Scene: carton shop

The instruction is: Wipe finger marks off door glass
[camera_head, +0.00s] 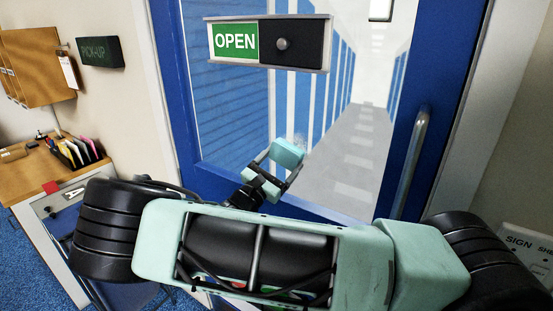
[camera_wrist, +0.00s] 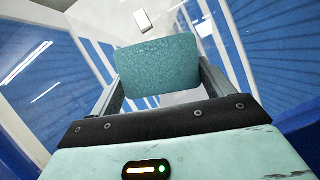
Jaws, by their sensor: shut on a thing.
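The door glass (camera_head: 300,110) fills the upper middle of the head view, set in a blue door frame (camera_head: 435,75). My gripper (camera_head: 274,170) is in front of the lower part of the glass. It is shut on a teal block with a textured surface, like a sponge or cloth pad (camera_head: 288,153). The pad shows between both fingers in the wrist view (camera_wrist: 157,67). A faint whitish smudge (camera_head: 299,139) shows on the glass by the pad's upper right edge. I cannot tell whether the pad touches the glass.
An OPEN sign (camera_head: 233,42) with a dark slider is mounted high on the door. A metal door handle (camera_head: 412,160) stands to the right. At left are a desk (camera_head: 20,160), a file holder (camera_head: 78,150) and a PICK-UP sign (camera_head: 100,52).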

